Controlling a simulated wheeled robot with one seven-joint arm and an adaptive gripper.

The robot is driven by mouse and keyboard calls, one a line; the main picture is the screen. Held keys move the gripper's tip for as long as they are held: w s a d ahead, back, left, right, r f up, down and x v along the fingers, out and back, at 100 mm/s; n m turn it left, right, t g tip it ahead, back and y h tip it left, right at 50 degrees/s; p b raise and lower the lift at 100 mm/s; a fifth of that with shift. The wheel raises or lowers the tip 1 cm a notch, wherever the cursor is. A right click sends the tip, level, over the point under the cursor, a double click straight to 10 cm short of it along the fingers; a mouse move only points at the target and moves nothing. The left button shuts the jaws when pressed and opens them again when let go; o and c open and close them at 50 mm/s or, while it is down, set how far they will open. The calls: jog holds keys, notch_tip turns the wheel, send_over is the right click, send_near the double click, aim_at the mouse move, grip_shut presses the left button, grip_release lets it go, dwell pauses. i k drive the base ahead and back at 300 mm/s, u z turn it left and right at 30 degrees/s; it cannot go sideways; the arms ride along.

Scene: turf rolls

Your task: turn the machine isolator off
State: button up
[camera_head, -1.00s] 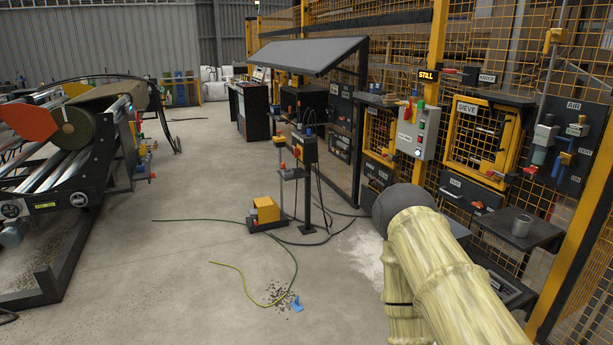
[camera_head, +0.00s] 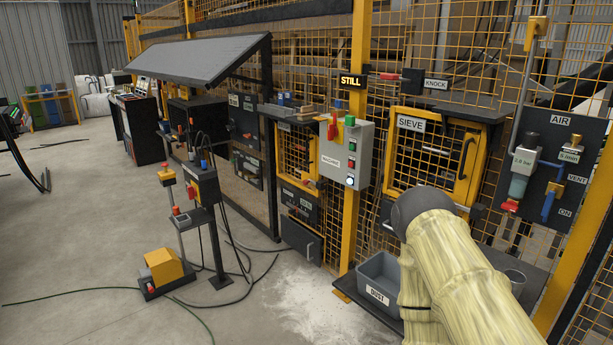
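A grey control box (camera_head: 345,153) hangs on a yellow fence post right of the centre. A small label on its front seems to read "MACHINE". A red handle (camera_head: 332,126) on a yellow plate sits at its upper left and looks roughly upright; its exact setting is too small to read. Green and red buttons and a pale lit lamp (camera_head: 350,182) are on the box's right side. My arm, in a pale yellow sleeve with a dark rounded joint, rises at lower right, below and right of the box. My gripper does not show.
The sieve frame (camera_head: 432,153) and air panel (camera_head: 549,175) are on the fence to the right. A dust bin (camera_head: 381,283) stands below the box. A pedestal (camera_head: 208,205), a yellow foot pedal (camera_head: 164,268) and cables lie left. Pale powder covers the floor ahead.

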aim_at(332, 132)
jog(key=z, duration=0.15)
jog(key=i, duration=0.75)
jog(key=z, duration=0.1)
jog(key=k, duration=0.6)
jog(key=u, duration=0.6)
jog(key=i, duration=1.8)
jog(key=z, duration=0.35)
